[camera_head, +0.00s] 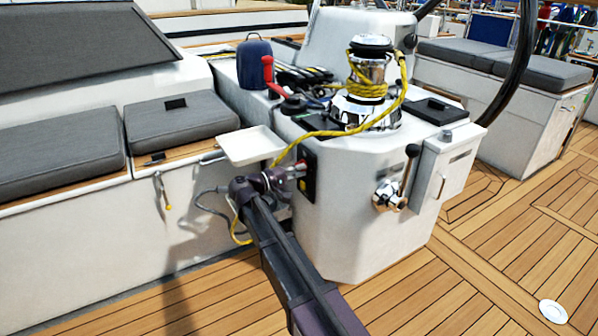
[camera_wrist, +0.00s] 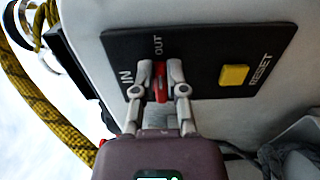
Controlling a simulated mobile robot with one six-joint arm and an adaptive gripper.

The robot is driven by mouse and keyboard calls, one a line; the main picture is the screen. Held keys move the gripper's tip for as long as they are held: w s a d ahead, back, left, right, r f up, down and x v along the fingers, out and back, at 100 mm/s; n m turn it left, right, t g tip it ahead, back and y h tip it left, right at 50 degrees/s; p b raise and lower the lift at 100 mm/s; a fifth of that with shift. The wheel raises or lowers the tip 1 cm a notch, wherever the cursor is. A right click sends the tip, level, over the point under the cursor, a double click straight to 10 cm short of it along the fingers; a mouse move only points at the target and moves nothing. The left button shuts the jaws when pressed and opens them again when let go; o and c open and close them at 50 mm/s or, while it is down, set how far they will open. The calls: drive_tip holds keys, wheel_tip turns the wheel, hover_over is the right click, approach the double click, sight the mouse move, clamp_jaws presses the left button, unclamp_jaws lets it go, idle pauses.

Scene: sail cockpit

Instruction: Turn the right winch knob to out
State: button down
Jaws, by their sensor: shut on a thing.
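The red winch knob (camera_wrist: 161,84) sits on a black panel (camera_wrist: 205,84) with white IN, OUT and RESET labels. The knob's long side runs roughly up and down in the wrist view, with its top end close to the OUT label and IN off to the left. My gripper (camera_wrist: 160,74) is shut on the knob, one finger on each side. In the camera_head view, my gripper (camera_head: 297,172) reaches the panel (camera_head: 308,180) on the side of the white winch console (camera_head: 350,215); there the knob is mostly hidden by the fingers.
A yellow button (camera_wrist: 234,75) lies right of the knob. A yellow rope (camera_wrist: 40,95) hangs left of the panel. A white tray (camera_head: 252,146) juts out just above my wrist. A chrome winch (camera_head: 370,85) tops the console, and a lever (camera_head: 409,168) stands right. Deck in front is clear.

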drive_tip(key=c, duration=0.7)
unclamp_jaws()
drive_tip(key=shift+w+d, duration=0.2)
drive_tip(key=shift+w, duration=0.3)
drive_tip(key=shift+s+a, duration=0.1)
drive_tip(key=shift+s, duration=0.15)
drive_tip(key=v, duration=1.2)
